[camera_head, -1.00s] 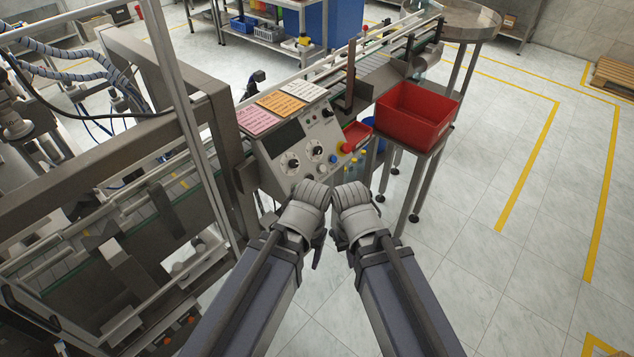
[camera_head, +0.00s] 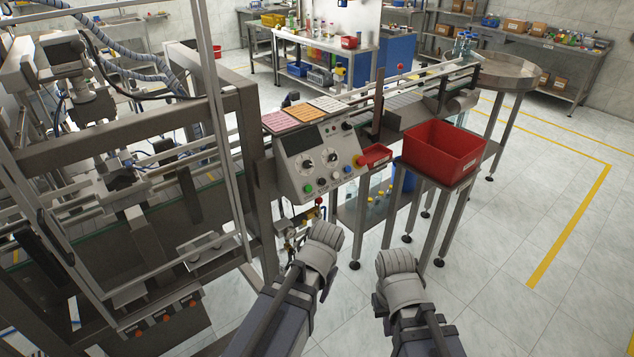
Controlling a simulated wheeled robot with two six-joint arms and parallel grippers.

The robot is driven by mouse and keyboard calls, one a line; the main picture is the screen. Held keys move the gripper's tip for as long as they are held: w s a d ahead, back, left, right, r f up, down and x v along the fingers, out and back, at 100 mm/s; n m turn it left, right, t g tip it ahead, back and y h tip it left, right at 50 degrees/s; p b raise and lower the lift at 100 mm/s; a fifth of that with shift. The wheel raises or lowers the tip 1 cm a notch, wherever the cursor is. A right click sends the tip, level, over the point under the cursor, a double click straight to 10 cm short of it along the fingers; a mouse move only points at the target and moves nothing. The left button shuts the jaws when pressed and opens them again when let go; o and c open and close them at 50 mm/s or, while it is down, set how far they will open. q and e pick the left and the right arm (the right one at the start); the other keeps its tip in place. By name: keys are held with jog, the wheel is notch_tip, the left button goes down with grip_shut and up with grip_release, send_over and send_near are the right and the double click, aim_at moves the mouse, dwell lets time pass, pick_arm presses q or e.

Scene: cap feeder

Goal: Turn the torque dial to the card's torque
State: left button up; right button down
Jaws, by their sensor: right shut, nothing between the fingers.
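The control panel (camera_head: 318,176) stands at the centre, tilted towards me. It carries two round dials with white scales, a left dial (camera_head: 308,164) and a right dial (camera_head: 332,157). I cannot read which is the torque dial or where they point. A pink card (camera_head: 280,122), an orange card (camera_head: 303,112) and a white card (camera_head: 328,104) lie along the panel's top; their text is too small to read. My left gripper (camera_head: 326,236) is below the panel, apart from it; its fingers are hidden. My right gripper (camera_head: 394,262) is shut and empty, lower and to the right.
A large red bin (camera_head: 442,150) stands on a stand further right. The machine frame (camera_head: 130,130) fills the left. The floor at right is clear.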

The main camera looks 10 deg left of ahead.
pick_arm(q)
jog(key=w+a+f+m+t+y+b, duration=0.1)
jog(key=w+a+f+m+y+b, duration=0.15)
jog(key=w+a, duration=0.35)
jog(key=m+t+y+b, duration=0.2)
jog(key=m+t+y, duration=0.8)
jog(key=m, duration=1)
send_near(309, 166)
jog(key=shift+x, duration=4.3)
jog(key=shift+w+d, duration=0.1)
jog(key=shift+c, duration=0.2)
jog(key=shift+g, duration=0.4)
grip_shut()
